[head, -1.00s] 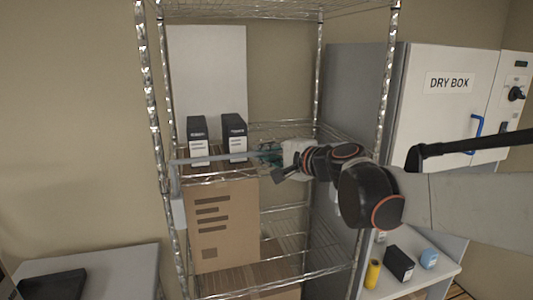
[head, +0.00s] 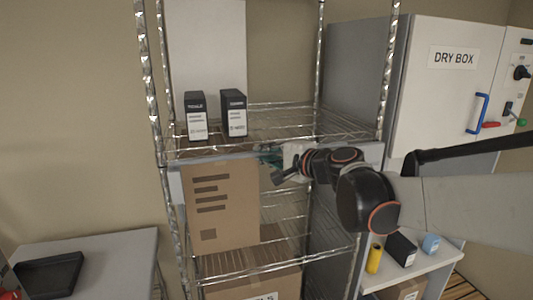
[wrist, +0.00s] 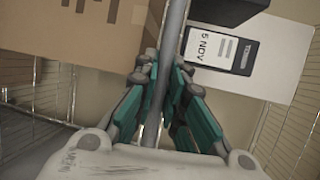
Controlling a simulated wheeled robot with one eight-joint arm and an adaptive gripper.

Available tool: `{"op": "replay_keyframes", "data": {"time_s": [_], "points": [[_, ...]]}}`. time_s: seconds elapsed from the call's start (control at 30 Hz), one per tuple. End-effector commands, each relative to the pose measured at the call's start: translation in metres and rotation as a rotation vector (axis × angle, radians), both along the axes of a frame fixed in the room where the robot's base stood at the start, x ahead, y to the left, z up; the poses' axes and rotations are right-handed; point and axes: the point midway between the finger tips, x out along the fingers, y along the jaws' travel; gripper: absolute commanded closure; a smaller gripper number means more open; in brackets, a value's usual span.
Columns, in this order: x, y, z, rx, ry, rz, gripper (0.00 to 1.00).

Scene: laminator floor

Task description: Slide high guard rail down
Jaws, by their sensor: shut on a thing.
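The grey guard rail (head: 222,154) runs across the front of the wire rack, level with the front edge of the shelf that holds two black-and-white cartons. Its left end bracket (head: 175,187) is by the left front post, and a pale plate shows at the right post. My gripper (head: 268,156) is shut on the rail near its middle, reaching in from the right. In the wrist view the rail (wrist: 173,35) runs lengthwise between the green-sided fingers (wrist: 160,105). My gripper and wrist hide part of the rail in the head view.
Two cartons (head: 234,113) stand on the shelf just behind the rail. A large brown box (head: 222,220) stands on the shelf below. A dry box cabinet (head: 440,95) and a small table (head: 425,262) are at right; a grey table (head: 120,255) is at lower left.

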Motion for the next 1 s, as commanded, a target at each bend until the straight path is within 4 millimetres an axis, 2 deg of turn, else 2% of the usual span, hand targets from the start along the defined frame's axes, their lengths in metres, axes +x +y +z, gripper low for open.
{"op": "replay_keyframes", "data": {"time_s": [0.1, 0.13, 0.2, 0.53, 0.67, 1.0], "points": [[-0.004, 0.0, -0.006, -0.011, 0.001, 0.006, 1.0], [-0.004, 0.0, -0.006, -0.011, 0.001, 0.006, 0.83], [-0.003, 0.0, -0.006, -0.011, 0.001, 0.006, 0.69], [-0.003, 0.0, -0.004, -0.007, 0.0, 0.004, 0.69], [-0.009, -0.006, -0.002, -0.007, 0.0, 0.002, 0.69], [-0.056, -0.044, 0.009, -0.008, 0.0, 0.0, 0.69]]}}
